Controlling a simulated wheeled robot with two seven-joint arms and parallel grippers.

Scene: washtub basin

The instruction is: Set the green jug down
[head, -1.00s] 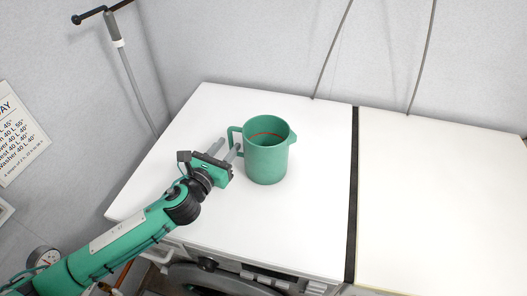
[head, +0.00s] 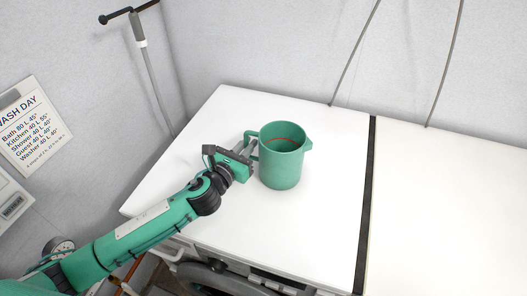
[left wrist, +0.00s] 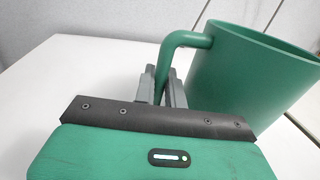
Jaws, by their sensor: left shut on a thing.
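The green jug (head: 282,163) is upright at the white top (head: 320,215), with its spout to the right and its handle to the left. A red-orange line shows inside it near the rim. My left gripper (head: 251,147) is shut on the jug's handle from the left. In the left wrist view the handle runs down between the two grey fingers (left wrist: 161,88), and the jug's body (left wrist: 245,75) stands to their right. I cannot tell whether the jug's base touches the white top. My right gripper is not in view.
A dark gap (head: 367,200) divides this top from a second white top (head: 440,215) at the right. Both surfaces look clear around the jug. Grey hoses (head: 355,52) hang at the back wall. A wash-day sign (head: 32,125) is on the left wall.

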